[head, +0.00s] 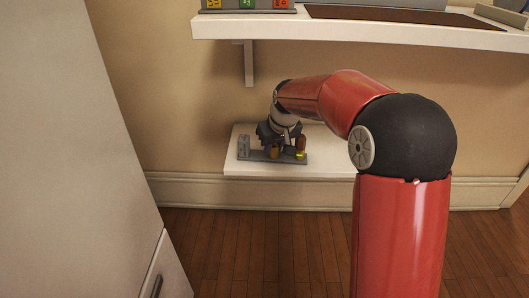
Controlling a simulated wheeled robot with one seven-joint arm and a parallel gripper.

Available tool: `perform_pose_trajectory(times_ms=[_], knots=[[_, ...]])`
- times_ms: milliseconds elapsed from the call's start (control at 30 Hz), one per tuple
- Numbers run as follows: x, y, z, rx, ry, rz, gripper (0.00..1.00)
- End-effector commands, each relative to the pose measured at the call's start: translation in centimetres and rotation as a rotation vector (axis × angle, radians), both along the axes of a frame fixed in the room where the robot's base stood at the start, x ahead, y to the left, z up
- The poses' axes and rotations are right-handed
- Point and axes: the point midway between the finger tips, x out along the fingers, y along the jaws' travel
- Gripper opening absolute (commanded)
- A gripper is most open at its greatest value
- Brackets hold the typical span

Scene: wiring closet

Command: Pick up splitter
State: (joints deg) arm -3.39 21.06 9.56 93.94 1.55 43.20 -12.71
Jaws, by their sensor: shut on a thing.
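A small grey device with a flat base, which I take to be the splitter (258,155), is at the left part of a low white shelf (240,169). It has a grey block at its left end and brown and yellow upright parts toward its right. My gripper (276,147) points down over its middle and is shut on it. The fingers are small and dark here, so the exact grip point is hard to see. I cannot tell whether the base touches the shelf or is slightly raised.
A higher white shelf (370,34) spans above my arm, with a support bracket (249,64) below it. It carries a grey box with coloured labels (247,4) and a dark flat panel (400,15). A tall pale cabinet (70,130) stands close on the left. The wooden floor in front is clear.

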Motion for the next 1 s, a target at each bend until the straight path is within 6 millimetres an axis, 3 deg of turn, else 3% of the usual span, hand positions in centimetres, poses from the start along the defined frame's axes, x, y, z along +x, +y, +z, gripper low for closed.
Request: perform_pose_trajectory(times_ms=[467, 1000], knots=[[-0.3, 0.0, 0.9, 0.0, -0.001, 0.0, 0.0], [-0.4, 0.0, 6.8, 0.001, -0.002, 0.0, 0.0]])
